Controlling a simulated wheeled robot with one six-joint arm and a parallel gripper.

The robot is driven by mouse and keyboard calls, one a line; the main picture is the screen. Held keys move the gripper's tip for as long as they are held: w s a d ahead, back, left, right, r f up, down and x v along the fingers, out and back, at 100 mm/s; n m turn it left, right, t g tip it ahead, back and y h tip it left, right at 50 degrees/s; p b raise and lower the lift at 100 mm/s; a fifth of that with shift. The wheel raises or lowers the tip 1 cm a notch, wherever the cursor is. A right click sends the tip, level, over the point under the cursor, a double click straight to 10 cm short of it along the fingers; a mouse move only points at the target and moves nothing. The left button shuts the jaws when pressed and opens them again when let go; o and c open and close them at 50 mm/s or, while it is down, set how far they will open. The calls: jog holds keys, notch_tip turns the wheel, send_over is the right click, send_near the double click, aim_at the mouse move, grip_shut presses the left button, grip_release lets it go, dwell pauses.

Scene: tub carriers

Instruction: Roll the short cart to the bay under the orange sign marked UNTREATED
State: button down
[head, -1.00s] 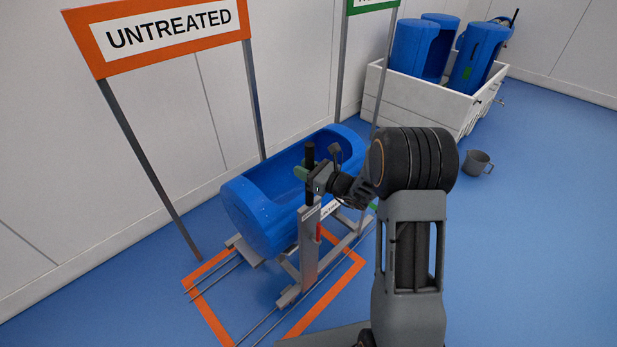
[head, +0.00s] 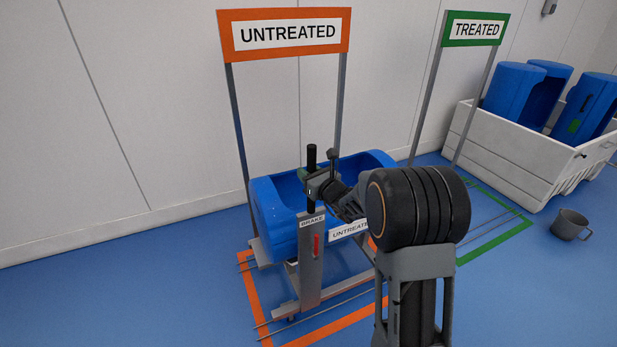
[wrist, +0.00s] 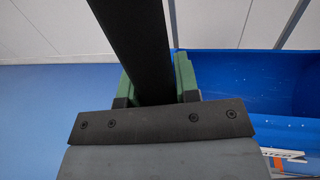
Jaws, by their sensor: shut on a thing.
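The short cart's grey metal frame (head: 310,255) carries a blue tub (head: 280,215) lying lengthwise and a white label reading UNTREATED. Its upright plate is marked BRAKE and has a red lever (head: 316,246). The cart stands on rails within the orange floor outline (head: 335,326), in front of the orange UNTREATED sign (head: 288,35). My arm hides its right end, so I cannot tell whether that end is inside. My gripper (head: 308,178) is shut on the cart's black upright handle (head: 311,158). The wrist view shows the handle (wrist: 135,45) between green finger pads.
A green TREATED sign (head: 474,28) and green floor outline (head: 497,246) are to the right. Beyond stands a white crate (head: 500,152) with several blue tubs. A grey mug (head: 570,224) sits on the floor. A white wall (head: 150,100) is behind; left floor is clear.

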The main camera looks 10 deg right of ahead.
jog(key=shift+d+f, duration=0.1)
dwell(0.4)
jog(key=c, duration=1.1)
grip_release()
jog(key=shift+o, duration=1.3)
jog(key=v, duration=1.3)
jog(key=shift+s+b, duration=0.3)
jog(key=shift+s, duration=0.05)
